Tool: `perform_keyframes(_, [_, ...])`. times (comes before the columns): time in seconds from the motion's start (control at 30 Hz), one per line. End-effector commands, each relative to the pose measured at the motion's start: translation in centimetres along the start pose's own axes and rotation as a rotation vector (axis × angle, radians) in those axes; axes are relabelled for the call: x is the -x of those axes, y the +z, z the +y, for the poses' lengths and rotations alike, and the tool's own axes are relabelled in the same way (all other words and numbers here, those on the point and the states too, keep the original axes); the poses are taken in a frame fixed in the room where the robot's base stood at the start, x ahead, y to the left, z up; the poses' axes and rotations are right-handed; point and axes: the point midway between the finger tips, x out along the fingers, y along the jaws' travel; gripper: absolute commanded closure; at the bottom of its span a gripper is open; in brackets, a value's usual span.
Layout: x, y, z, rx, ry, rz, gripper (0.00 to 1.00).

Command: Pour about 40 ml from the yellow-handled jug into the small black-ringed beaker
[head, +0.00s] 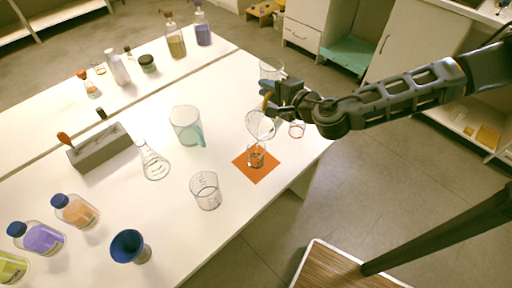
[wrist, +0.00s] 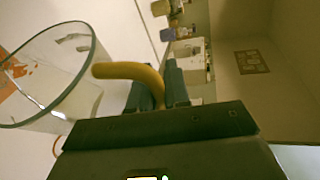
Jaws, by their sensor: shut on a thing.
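The clear jug (head: 260,125) is above the orange mat (head: 245,166) and looks tilted in the head view. The small beaker (head: 256,156) stands on the mat, just below the jug; its ring looks dark but is small in view. My gripper (head: 269,96) is shut on the jug's yellow handle. In the wrist view, the yellow handle (wrist: 130,71) runs between my fingers, and the wide rim of the jug (wrist: 88,65) fills the left. The mat's orange shows through the glass. I cannot make out the liquid level in the jug or the beaker.
A red-ringed beaker (head: 297,130) stands right of the mat, and another clear vessel (head: 271,69) behind my gripper. A larger beaker (head: 205,191), a teal-handled jug (head: 186,125) and a flask (head: 153,162) stand left. A blue funnel (head: 130,247) is at the front.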

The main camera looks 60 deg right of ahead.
Motion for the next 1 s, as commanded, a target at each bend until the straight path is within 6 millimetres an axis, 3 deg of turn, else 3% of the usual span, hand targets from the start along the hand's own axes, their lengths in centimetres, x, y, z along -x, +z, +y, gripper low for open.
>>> perform_keyframes(0.77, [0.2,0.5,-0.2,0.034,-0.015,0.007,1.0])
perform_keyframes(1.0, [-1.1,-2.4,1.2,-0.169,0.071,-0.031,1.0])
